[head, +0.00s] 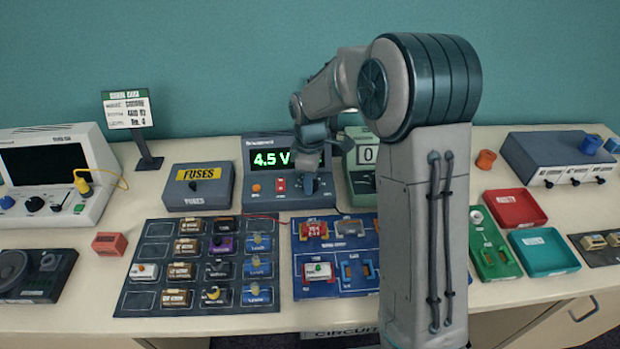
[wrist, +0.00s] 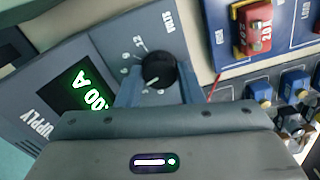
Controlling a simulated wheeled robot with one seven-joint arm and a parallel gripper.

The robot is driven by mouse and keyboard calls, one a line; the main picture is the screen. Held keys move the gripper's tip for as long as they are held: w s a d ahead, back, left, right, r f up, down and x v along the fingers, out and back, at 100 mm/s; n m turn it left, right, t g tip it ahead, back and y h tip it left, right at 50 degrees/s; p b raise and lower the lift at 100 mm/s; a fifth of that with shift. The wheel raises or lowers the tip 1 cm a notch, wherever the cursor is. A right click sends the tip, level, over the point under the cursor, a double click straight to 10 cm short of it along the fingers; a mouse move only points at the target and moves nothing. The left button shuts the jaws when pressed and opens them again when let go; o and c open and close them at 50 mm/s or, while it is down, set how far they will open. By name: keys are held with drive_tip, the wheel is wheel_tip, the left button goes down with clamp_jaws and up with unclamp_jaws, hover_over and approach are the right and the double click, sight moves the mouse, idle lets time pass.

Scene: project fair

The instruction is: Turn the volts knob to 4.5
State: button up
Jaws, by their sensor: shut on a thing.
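The power supply (head: 254,207) stands at the back of the table, with a lit green display (head: 270,159) that reads 4.5 V; the rest of the display is hidden behind my arm. In the wrist view the display (wrist: 68,98) shows the end of a reading in A. The black volts knob (wrist: 158,71) has a white pointer line and a printed scale around it. My gripper (wrist: 158,92) is shut on the knob, one finger on each side. In the head view my gripper (head: 309,184) is at the supply's front panel and mostly covers the knob.
A fuses box (head: 198,187) stands just left of the supply, and a green meter (head: 362,185) just right. Trays of parts (head: 140,255) fill the front. A red wire runs near the supply.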

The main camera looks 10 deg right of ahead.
drive_tip(key=shift+r, duration=0.1)
drive_tip(key=o, duration=1)
drive_tip(key=shift+c, duration=0.2)
wheel_tip(320, 180, up, 14)
drive_tip(key=shift+b, duration=0.4)
drive_tip(key=s+d+f+m+t, duration=0.1)
drive_tip(key=s+d+m, duration=0.3)
drive_tip(key=s+m, duration=0.3)
drive_tip(key=s+d+f+m+t, duration=0.2)
drive_tip(key=s+d+m, duration=0.2)
drive_tip(key=s, duration=1.4)
drive_tip(key=m, duration=0.3)
drive_tip(key=shift+s+f+m, duration=0.2)
drive_tip(key=shift+s+m, duration=0.1)
